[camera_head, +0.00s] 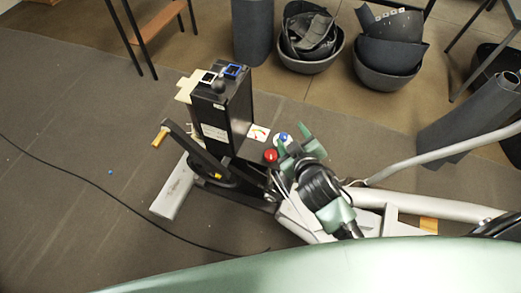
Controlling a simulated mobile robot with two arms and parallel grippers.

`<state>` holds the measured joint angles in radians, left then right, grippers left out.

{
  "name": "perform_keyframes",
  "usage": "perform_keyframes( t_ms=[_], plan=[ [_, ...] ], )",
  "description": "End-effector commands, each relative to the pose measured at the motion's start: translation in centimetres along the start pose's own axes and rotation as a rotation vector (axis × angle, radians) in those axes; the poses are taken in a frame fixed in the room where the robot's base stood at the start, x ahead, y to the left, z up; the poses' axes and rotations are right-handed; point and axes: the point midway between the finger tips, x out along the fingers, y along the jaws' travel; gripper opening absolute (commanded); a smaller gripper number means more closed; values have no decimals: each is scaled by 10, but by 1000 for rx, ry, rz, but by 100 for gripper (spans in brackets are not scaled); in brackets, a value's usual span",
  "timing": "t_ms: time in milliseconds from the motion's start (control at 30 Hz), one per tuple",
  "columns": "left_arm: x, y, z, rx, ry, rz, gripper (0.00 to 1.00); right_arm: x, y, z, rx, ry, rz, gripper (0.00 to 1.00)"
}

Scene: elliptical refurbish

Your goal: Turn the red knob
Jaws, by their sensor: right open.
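The red knob (271,156) is a small round red ball beside the black upright box of the elliptical machine (227,112), near its foot in the picture. A blue knob (284,137) sits just above and right of it. My right gripper (293,139) is open, with green fingers pointing up the picture. Its left finger is close to the red knob's right side and near the blue knob. I cannot tell whether it touches either one. The red knob is outside the gap between the fingers in this view. My left gripper is not in view.
A pedal arm (198,152) extends left, and a pale rail (405,212) extends right. Black bins (311,62) stand at the back. A cable (110,203) crosses the open floor at left.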

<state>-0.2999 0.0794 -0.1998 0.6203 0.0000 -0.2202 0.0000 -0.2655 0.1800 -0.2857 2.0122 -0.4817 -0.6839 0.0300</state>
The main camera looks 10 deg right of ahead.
Motion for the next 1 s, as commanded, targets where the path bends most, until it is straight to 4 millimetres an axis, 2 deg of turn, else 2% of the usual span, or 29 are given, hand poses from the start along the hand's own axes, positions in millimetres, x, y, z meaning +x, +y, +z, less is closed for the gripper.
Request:
perform_keyframes(
  t_ms=[33, 133, 200, 267, 300, 367, 400, 467, 533, 600, 667, 700, 767, 800, 867, 900, 967, 1000],
  plan=[
    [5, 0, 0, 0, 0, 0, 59, -5, 15, -29, -22, 75, 41, 59],
    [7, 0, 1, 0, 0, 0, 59, -13, 35, -89, -105, 249, 118, 59],
    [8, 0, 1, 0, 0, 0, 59, -21, 42, -135, -195, 401, 167, 59],
    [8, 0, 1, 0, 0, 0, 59, -31, 40, -176, -290, 546, 201, 59],
    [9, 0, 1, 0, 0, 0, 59, -39, 35, -201, -361, 643, 221, 59],
    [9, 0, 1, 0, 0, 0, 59, -54, 23, -236, -479, 792, 242, 59],
    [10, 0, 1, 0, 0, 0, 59, -65, 10, -257, -568, 895, 250, 59],
    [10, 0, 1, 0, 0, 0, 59, -83, -15, -283, -717, 1050, 251, 59],
    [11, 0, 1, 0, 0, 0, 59, -100, -51, -299, -913, 1219, 227, 59],
    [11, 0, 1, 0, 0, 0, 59, -110, -92, -298, -1126, 1369, 170, 59],
    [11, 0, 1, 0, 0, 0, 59, -111, -124, -285, -1318, 1474, 95, 59],
    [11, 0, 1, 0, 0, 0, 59, -108, -143, -271, -1449, 1531, 33, 59],
    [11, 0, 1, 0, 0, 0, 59, -98, -165, -242, -1650, 1592, -83, 59],
    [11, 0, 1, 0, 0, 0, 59, -89, -175, -220, -1786, 1617, -173, 59],
    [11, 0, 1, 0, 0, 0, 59, -70, -180, -182, -1988, 1622, -329, 59],
    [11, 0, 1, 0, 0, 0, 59, -57, -176, -156, -2117, 1605, -446, 59],
    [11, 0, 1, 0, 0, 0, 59, -36, -162, -119, -2291, 1547, -631, 59],
    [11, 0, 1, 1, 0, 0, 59, -24, -147, -97, -2391, 1490, -755, 59]
  ],
)
